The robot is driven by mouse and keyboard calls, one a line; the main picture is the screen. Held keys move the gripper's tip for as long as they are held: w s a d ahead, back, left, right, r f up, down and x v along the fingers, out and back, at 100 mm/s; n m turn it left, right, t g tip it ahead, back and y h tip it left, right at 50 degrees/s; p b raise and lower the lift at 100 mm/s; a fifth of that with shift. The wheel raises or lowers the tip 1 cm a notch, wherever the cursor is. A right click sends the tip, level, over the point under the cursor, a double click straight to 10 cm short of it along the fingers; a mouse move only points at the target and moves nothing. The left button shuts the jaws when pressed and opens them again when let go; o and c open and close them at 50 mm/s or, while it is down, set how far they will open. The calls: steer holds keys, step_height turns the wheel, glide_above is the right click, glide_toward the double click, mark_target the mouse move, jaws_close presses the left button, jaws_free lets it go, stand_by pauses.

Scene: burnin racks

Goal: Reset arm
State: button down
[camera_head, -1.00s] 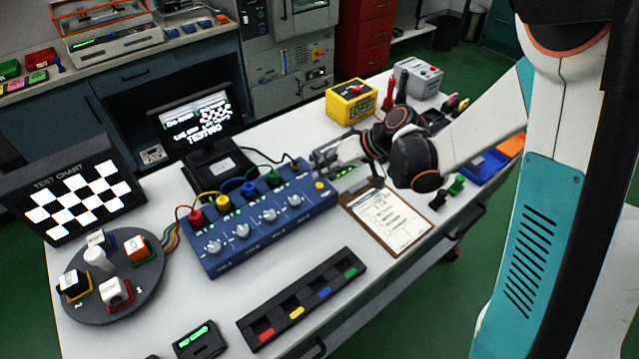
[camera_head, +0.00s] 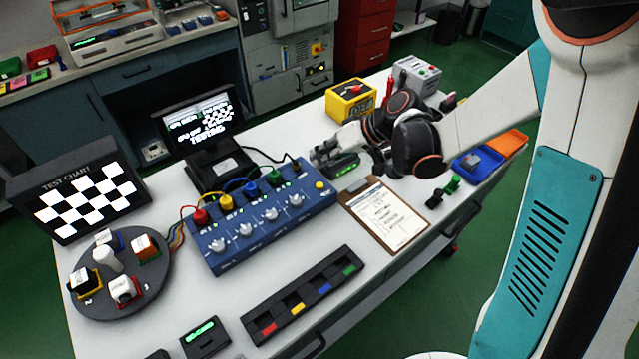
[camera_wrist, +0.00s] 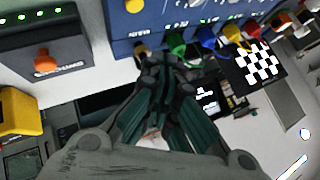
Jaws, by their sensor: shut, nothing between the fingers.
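My gripper (camera_head: 318,158) is at the end of my arm, which reaches in from the right over the bench. Its fingers are closed together with nothing between them, just above the back right end of the blue panel box (camera_head: 268,222). In the wrist view, the dark fingers (camera_wrist: 172,68) point toward the blue box with its coloured plugs (camera_wrist: 205,42). I cannot tell how far above the bench the fingers are.
A clipboard (camera_head: 388,215) lies in front of the gripper. A monitor (camera_head: 200,122) stands behind the box. A yellow box (camera_head: 350,102) and a grey box (camera_head: 416,76) stand behind my arm. A turntable with cubes (camera_head: 118,295) and a black slotted tray (camera_head: 270,312) are nearer.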

steer(key=shift+r, duration=0.1)
stand_by(0.3)
steer(key=s+d+r+m+t+h, duration=0.1)
steer(key=s+d+r+h, duration=0.2)
steer(key=s, duration=0.4)
steer(key=s+d+r+m+t+h, duration=0.1)
steer(key=s+d+r+m+h, duration=0.1)
steer(key=s+d+r, duration=0.4)
steer(key=s+d+r+m+t+h, duration=0.2)
steer(key=s+d+r+h, duration=0.1)
steer(key=s+d, duration=0.4)
steer(key=shift+s+r+h, duration=0.3)
steer(key=shift+s+r, duration=0.35)
steer(key=shift+s, duration=0.1)
stand_by(4.3)
